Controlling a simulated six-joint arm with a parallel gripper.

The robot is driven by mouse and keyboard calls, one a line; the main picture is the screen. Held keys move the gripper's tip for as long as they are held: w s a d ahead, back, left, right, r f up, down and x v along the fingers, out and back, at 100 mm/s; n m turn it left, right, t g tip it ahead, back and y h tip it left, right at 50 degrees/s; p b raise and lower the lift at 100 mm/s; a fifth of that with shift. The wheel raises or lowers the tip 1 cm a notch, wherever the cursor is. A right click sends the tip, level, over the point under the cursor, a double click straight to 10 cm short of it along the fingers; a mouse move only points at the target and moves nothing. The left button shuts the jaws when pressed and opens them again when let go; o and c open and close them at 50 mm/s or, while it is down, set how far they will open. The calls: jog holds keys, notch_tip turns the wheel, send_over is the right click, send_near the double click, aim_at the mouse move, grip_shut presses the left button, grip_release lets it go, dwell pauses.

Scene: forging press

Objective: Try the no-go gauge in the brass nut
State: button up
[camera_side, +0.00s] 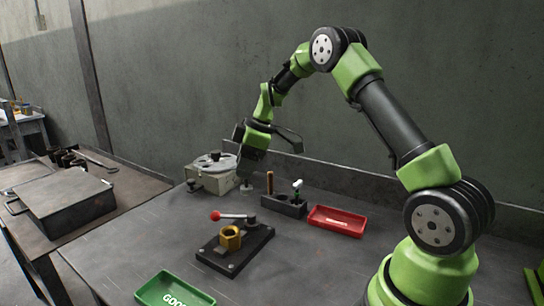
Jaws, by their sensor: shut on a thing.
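The brass nut (230,238) sits in a black clamp fixture (252,245) in the middle of the bench; its lever has a red knob. My gripper (247,172) is behind the nut, beside a grey device with a round top. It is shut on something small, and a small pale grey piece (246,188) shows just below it. I cannot tell whether this is the no-go gauge.
The grey device (211,176) stands close left of my gripper. A red tray (337,221) lies right of the holder block. A green tray (174,291) marked GOOD is at the front. A dark metal box (65,204) sits on the left table. The bench's left part is clear.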

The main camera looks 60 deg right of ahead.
jog(key=s+a+n+g+y, duration=0.1)
jog(key=a+n, duration=0.4)
jog(key=a, duration=0.3)
jog(key=shift+f, duration=2.25)
jog(key=shift+f, duration=0.8)
jog(key=shift+r, duration=0.2)
jog(key=shift+r, duration=2.75)
